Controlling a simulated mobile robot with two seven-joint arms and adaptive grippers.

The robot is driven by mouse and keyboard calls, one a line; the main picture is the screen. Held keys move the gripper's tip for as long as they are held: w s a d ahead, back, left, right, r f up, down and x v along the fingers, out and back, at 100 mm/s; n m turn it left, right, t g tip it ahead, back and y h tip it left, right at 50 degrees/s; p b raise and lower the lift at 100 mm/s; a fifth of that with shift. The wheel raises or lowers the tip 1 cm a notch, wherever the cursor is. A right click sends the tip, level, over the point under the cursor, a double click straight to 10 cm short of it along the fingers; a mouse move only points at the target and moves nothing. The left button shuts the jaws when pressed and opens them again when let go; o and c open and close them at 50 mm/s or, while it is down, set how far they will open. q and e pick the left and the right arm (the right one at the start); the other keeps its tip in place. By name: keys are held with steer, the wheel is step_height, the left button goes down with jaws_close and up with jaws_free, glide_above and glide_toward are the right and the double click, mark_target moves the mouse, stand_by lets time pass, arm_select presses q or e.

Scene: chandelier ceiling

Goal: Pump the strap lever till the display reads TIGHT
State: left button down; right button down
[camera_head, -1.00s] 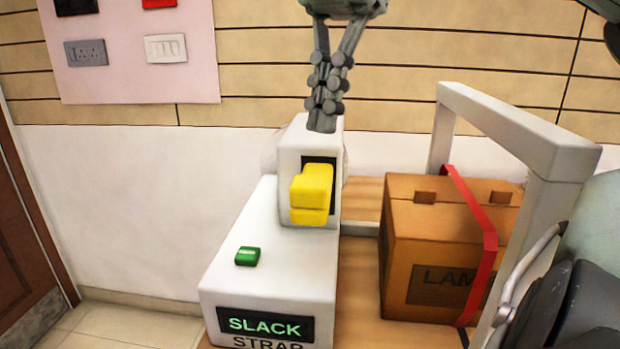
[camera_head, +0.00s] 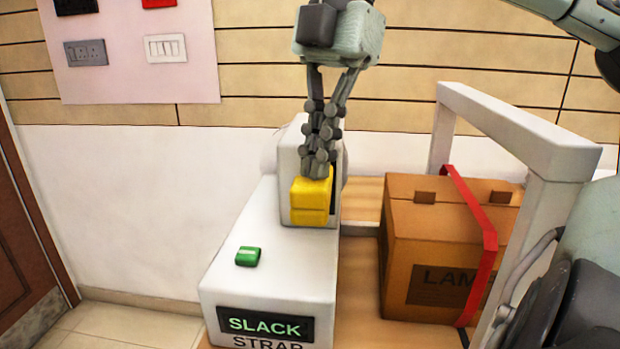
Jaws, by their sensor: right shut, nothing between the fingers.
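The yellow strap lever (camera_head: 309,199) sticks out of a dark slot in the upright part of the white strap machine (camera_head: 235,270). The display (camera_head: 265,325) on the machine's front reads SLACK in green letters. My right gripper (camera_head: 316,175) points down with its fingers shut and empty. Its tips are at the top of the lever and hide part of it; they look to be touching or just above it. A red strap (camera_head: 488,245) runs over a brown box (camera_head: 430,235) at the right. My left gripper is not in view.
A green button (camera_head: 248,257) sits on top of the machine. A white frame (camera_head: 530,135) stands around the box on the wooden table (camera_head: 362,310). A panel with switches (camera_head: 140,85) hangs on the wall at the left. Part of my arm shows at the right edge.

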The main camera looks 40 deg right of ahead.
mark_target(318, 185)
steer(key=shift+d+x, duration=0.2)
steer(key=shift+x, duration=0.7)
steer(key=shift+d+x, duration=0.25)
steer(key=shift+x, duration=0.7)
steer(key=d+v, duration=0.2)
steer(key=v, duration=1.1)
steer(key=shift+w+d, duration=0.2)
steer(key=shift+d, duration=0.3)
